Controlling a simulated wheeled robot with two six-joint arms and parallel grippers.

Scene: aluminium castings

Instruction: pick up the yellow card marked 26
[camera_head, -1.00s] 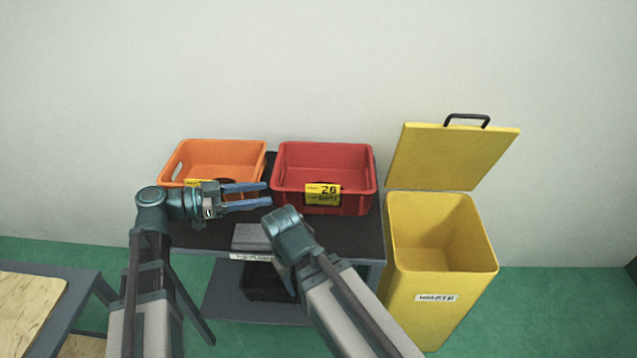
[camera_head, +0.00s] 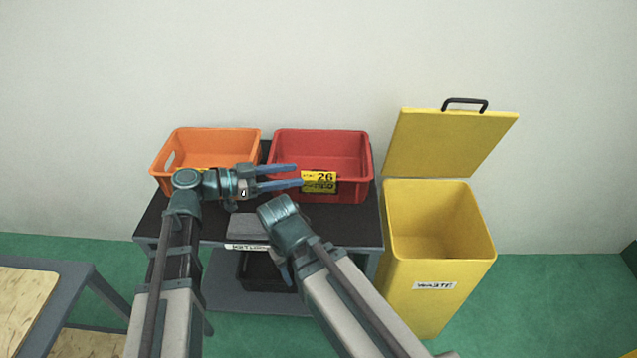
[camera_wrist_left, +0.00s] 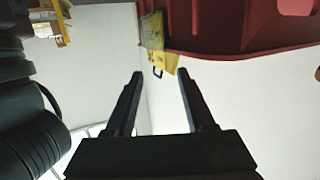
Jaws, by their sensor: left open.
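The yellow card marked 26 (camera_head: 320,182) hangs on the front of the red bin (camera_head: 330,150), upright and facing me. My left gripper (camera_head: 299,175) is open and empty, its fingers pointing right with their tips close to the card's left edge in the head view. In the left wrist view the open fingers (camera_wrist_left: 159,85) have nothing between them. A yellow piece on the red bin there, seen at a slant, looks like the card (camera_wrist_left: 152,32), beyond the fingertips. My right gripper is mostly hidden behind its own arm, below the front of the bench.
An orange bin (camera_head: 208,150) stands left of the red one on the dark-topped cart (camera_head: 165,220). A grey block (camera_head: 247,228) lies at the cart's front. A yellow waste bin (camera_head: 430,270) with its lid raised stands right. A wooden-topped table (camera_head: 25,300) is lower left.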

